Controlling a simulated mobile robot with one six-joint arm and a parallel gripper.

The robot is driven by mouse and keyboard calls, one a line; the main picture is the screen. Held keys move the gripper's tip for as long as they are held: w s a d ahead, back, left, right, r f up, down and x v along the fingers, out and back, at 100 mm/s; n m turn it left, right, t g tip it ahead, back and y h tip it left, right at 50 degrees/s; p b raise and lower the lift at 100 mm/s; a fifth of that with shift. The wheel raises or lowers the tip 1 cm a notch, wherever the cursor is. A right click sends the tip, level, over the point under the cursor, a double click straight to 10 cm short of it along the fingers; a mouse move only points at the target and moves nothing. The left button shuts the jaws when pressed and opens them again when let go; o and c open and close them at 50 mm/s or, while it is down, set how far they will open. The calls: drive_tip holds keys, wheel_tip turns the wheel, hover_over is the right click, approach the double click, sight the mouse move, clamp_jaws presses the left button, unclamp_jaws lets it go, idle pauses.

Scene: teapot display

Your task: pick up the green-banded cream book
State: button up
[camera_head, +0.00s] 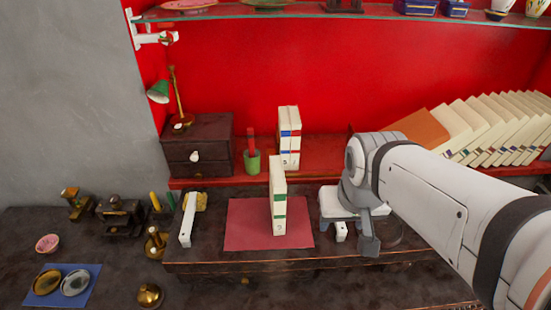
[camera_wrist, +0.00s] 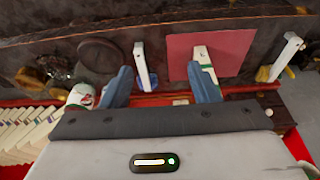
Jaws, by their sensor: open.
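The green-banded cream book (camera_head: 278,200) stands upright on a dark red mat (camera_head: 245,222), its spine facing the camera. In the wrist view the book (camera_wrist: 201,54) shows just beyond the right finger, which hides part of it. My gripper (camera_wrist: 161,84) is open, with two blue-grey fingers spread and nothing held between them. In the head view it is to the right of the book, partly hidden by my arm. The book lies outside the gap between the fingers; a white upright piece (camera_wrist: 142,62) shows beyond that gap.
A cream book pair with blue and red bands (camera_head: 289,135) stands on the red ledge behind. A green cup (camera_head: 252,162) and dark drawer box (camera_head: 198,145) are nearby. A leaning book row (camera_head: 490,125) is at right. A white stand (camera_head: 188,220) is left of the mat.

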drive_tip(key=p, duration=0.2)
approach(278, 172)
drive_tip(key=s+d+f, duration=0.2)
drive_tip(key=s+d, duration=0.3)
drive_tip(key=s, duration=0.1)
drive_tip(key=shift+n+t, duration=0.3)
drive_tip(key=shift+t, duration=0.3)
drive_tip(key=w+a+f, duration=0.1)
drive_tip(key=w, duration=0.1)
drive_tip(key=w+a+f, duration=0.1)
drive_tip(key=w+a, duration=0.2)
drive_tip(key=w, duration=0.1)
drive_tip(key=shift+w+a+f, duration=0.2)
drive_tip(key=shift+w+f, duration=0.15)
drive_tip(key=shift+f, duration=0.05)
drive_tip(key=shift+p+x, duration=0.35)
drive_tip(key=shift+x, duration=0.85)
drive_tip(key=x, duration=0.1)
drive_tip(key=p+x, duration=0.1)
drive_tip(key=x, duration=0.3)
drive_tip(key=shift+w+a+f+p, duration=0.1)
drive_tip(key=shift+w+a+p, duration=0.05)
drive_tip(key=shift+a+p, duration=0.2)
drive_tip(key=shift+f, duration=0.1)
drive_tip(key=shift+f+b, duration=0.25)
drive_tip(key=shift+b, duration=0.3)
clamp_jaws()
